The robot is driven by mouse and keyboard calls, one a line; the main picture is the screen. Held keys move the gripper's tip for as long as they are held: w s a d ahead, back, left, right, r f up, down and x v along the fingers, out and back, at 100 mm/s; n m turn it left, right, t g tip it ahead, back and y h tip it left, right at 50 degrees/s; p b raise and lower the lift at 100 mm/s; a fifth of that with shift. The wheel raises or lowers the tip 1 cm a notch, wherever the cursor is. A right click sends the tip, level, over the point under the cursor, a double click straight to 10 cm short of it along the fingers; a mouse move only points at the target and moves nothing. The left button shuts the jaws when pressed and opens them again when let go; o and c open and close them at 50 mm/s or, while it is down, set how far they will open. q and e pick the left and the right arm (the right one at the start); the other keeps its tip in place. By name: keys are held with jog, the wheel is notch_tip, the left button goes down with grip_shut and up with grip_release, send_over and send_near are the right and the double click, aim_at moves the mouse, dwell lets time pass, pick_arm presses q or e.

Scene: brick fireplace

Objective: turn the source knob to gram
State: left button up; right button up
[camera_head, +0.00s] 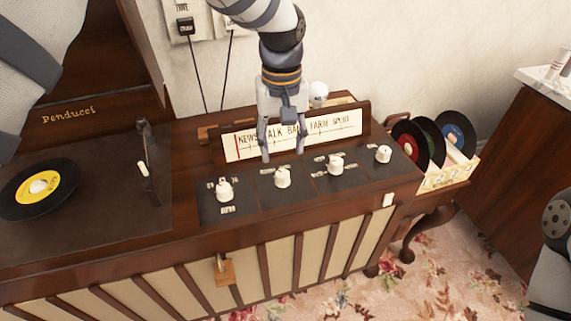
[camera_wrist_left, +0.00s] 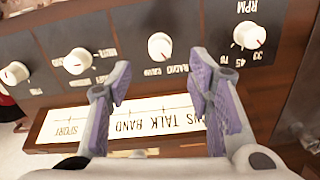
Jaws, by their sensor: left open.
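The source knob (camera_head: 282,177) is a small white dial, second from the left in the row on the console's dark panel. In the left wrist view this knob (camera_wrist_left: 160,46) shows a red mark facing its labels, which look like RADIO and GRAM; the mark seems to lean to the RADIO side. My left gripper (camera_head: 282,154) points down behind the knob, over the front of the station dial strip. Its fingers are apart with nothing between them. In the left wrist view the gripper (camera_wrist_left: 162,88) has its purple pads spread, apart from the knob. My right gripper is out of view.
The RPM knob (camera_head: 224,190) is left of the source knob; two more knobs (camera_head: 335,164) (camera_head: 383,153) are right. The station dial strip (camera_head: 335,124) rises behind. A turntable record (camera_head: 60,187) lies left; a record crate (camera_head: 450,176) stands right.

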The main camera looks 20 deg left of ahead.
aim_at(283, 174)
pick_arm(q)
notch_tip(283, 174, down, 8)
jog(key=shift+f, duration=0.2)
grip_shut()
